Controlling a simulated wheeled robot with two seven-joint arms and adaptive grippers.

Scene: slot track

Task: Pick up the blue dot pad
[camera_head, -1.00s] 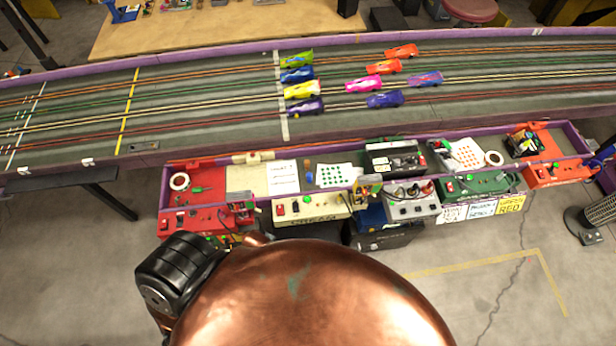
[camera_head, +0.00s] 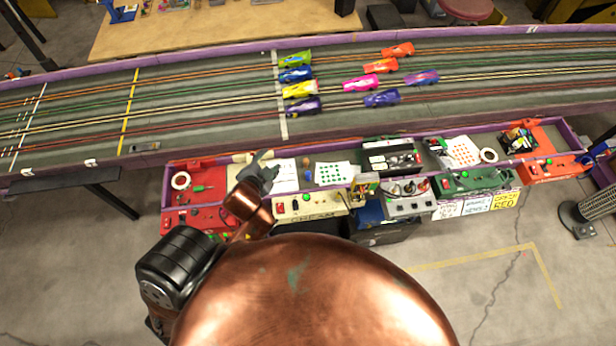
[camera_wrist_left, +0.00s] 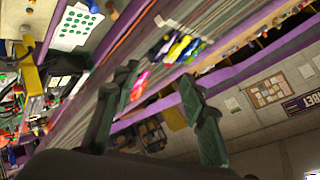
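A white pad with green dots (camera_head: 333,173) lies in the long purple-edged tray; it also shows at the upper left of the left wrist view (camera_wrist_left: 76,27). A second white pad with red dots (camera_head: 464,152) lies further right in the tray. I cannot make out a pad with blue dots. My left gripper (camera_head: 264,165) is over the tray, left of the green-dot pad and in front of a printed white sheet (camera_head: 286,178). In the left wrist view its two fingers (camera_wrist_left: 158,78) are apart with nothing between them. My right gripper does not show.
Behind is the slot track (camera_head: 200,105) with several toy cars.

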